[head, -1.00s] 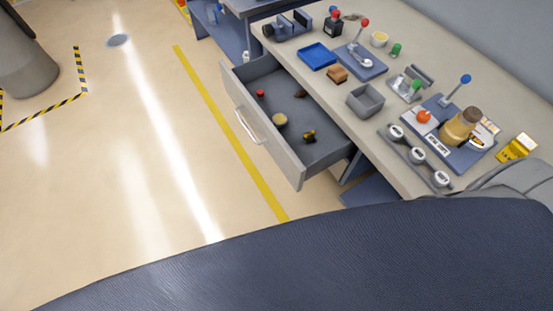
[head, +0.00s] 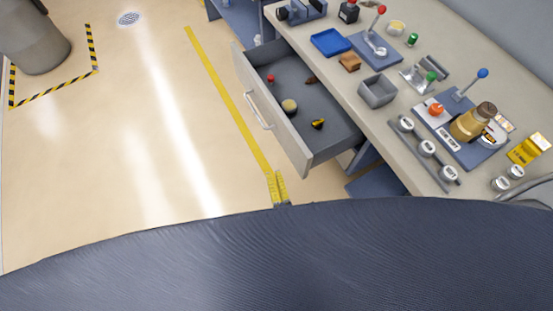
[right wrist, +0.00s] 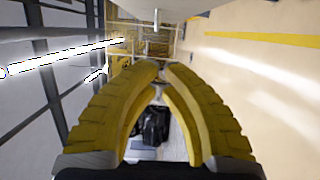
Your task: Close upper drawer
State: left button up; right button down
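The upper drawer (head: 268,112) is pulled well out from the workbench. Its grey front panel and pale bar handle (head: 259,110) face the open floor on the left. Several small things lie inside, among them a round tan-topped piece (head: 289,106) and a yellow-and-black piece (head: 318,124). My right gripper (head: 277,180) has yellow fingers and shows below the drawer's near corner, apart from it. In the right wrist view its fingertips (right wrist: 160,68) are together with nothing visible between them. My left gripper is in neither view.
The workbench (head: 345,91) carries a blue tray (head: 330,42), a grey bin (head: 377,91), a tan bottle (head: 470,123) and lever fixtures. The floor left of the drawer is clear, with a yellow line. A dark curved surface fills the bottom of the head view.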

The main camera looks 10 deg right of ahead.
jog(key=w+d, duration=0.3)
jog(key=w, duration=0.7)
jog(key=shift+w, duration=0.4)
